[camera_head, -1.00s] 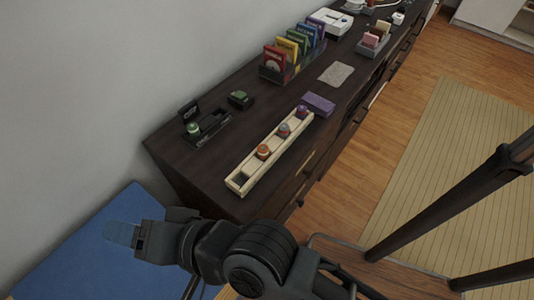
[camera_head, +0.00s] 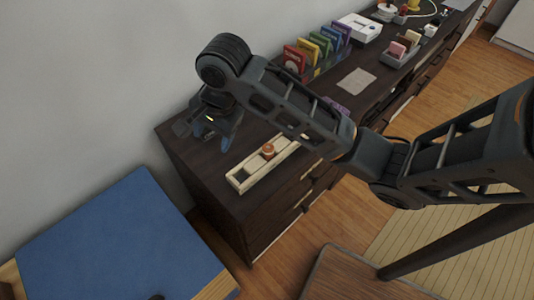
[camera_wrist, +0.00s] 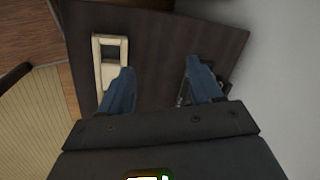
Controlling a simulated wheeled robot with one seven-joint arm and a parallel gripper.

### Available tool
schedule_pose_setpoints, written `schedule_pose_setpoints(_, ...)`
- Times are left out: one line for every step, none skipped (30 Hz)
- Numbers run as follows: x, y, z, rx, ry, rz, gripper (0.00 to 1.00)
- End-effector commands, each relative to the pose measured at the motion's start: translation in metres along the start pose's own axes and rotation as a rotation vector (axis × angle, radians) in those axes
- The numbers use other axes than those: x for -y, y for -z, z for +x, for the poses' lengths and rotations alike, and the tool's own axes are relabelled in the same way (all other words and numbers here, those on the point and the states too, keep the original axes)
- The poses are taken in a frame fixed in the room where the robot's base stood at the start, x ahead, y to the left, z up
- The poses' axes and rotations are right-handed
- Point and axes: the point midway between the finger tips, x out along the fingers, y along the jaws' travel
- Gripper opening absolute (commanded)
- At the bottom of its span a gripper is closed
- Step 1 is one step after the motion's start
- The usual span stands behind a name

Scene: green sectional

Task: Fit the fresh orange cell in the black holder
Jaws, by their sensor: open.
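The orange cell (camera_head: 268,150) stands in the cream slotted rack (camera_head: 238,182) on the dark cabinet top. In the wrist view the near end of the rack (camera_wrist: 97,50) shows beside the left finger. My gripper (camera_head: 212,138) points down over the far-left part of the cabinet, above the black holder's area. Its blue fingers are apart with nothing seen between them, also in the wrist view (camera_wrist: 160,68). The black holder (camera_wrist: 184,92) is mostly hidden behind the right finger there. Whether a cell sits in it cannot be seen.
My arm crosses the cabinet and hides part of the rack. Colored card cases (camera_head: 310,55), a grey mat (camera_head: 356,81) and a white device (camera_head: 360,28) stand farther along. A wall runs behind the cabinet. A blue-topped surface (camera_head: 115,240) lies at lower left.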

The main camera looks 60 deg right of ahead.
Motion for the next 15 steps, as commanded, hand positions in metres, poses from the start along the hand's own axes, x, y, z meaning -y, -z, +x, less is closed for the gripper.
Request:
schedule_pose_setpoints(-0.019, 0.025, 0.001, -0.046, -0.071, 0.034, 0.64)
schedule_pose_setpoints(-0.030, 0.035, 0.002, -0.067, -0.111, 0.054, 0.64)
schedule_pose_setpoints(-0.043, 0.047, 0.002, -0.091, -0.159, 0.079, 0.64)
schedule_pose_setpoints(-0.051, 0.054, 0.002, -0.108, -0.189, 0.094, 0.64)
schedule_pose_setpoints(-0.059, 0.061, 0.002, -0.124, -0.216, 0.110, 0.64)
schedule_pose_setpoints(-0.067, 0.068, 0.001, -0.140, -0.245, 0.125, 0.64)
schedule_pose_setpoints(-0.072, 0.073, 0.000, -0.150, -0.261, 0.135, 0.64)
schedule_pose_setpoints(-0.076, 0.076, 0.000, -0.158, -0.275, 0.143, 0.64)
schedule_pose_setpoints(-0.080, 0.078, 0.000, -0.164, -0.288, 0.149, 0.64)
schedule_pose_setpoints(-0.082, 0.080, 0.001, -0.168, -0.295, 0.153, 0.64)
schedule_pose_setpoints(-0.084, 0.081, 0.003, -0.170, -0.298, 0.155, 0.64)
schedule_pose_setpoints(-0.085, 0.082, 0.006, -0.170, -0.300, 0.156, 0.64)
schedule_pose_setpoints(-0.086, 0.082, 0.008, -0.170, -0.301, 0.157, 0.64)
schedule_pose_setpoints(-0.087, 0.083, 0.011, -0.170, -0.301, 0.157, 0.64)
schedule_pose_setpoints(-0.088, 0.084, 0.015, -0.170, -0.299, 0.157, 0.64)
